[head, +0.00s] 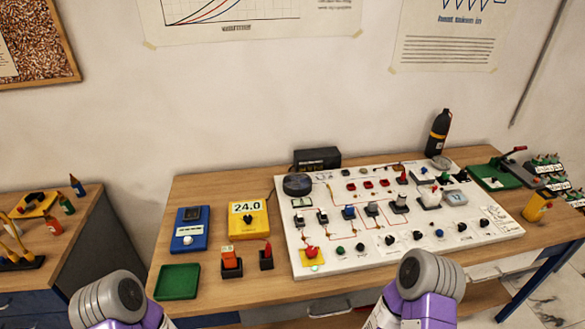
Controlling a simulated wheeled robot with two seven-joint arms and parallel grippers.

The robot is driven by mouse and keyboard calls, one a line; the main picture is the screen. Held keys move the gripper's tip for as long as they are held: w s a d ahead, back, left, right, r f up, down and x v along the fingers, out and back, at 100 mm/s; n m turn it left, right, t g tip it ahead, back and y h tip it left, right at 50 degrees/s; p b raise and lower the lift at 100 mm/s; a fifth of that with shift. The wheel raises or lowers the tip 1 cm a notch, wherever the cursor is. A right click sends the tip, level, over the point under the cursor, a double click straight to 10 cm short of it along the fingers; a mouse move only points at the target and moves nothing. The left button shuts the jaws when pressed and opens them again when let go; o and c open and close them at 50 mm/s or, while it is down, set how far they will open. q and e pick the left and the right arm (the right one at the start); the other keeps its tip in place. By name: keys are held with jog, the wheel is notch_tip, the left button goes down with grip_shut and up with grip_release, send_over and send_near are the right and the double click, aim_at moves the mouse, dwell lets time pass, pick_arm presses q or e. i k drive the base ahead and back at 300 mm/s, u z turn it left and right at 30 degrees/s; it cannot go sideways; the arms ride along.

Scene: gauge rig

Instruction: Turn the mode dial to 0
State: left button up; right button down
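A white panel (375,258) on the bench carries knobs, switches and small modules. Several small dark, blue and green knobs line its front part, among them a black knob (390,240). A yellow meter (248,219) with a 24.0 display and a dark knob stands left of the panel. A blue box (190,229) with a whitish knob stands further left. I cannot tell which knob is the mode dial, and the labels are too small to read. My two purple and grey arms show at the bottom edge, apart from the knobs. Neither gripper's fingers show.
A green tray (178,282) lies at the bench's front left. Orange and dark parts (231,262) stand between it and the panel. A black bottle (438,132) and black box (317,160) stand at the back. A yellow block (537,207) stands to the right.

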aim_at(462, 225)
jog(key=z, duration=2.7)
jog(key=i, duration=2.2)
jog(key=u, duration=3)
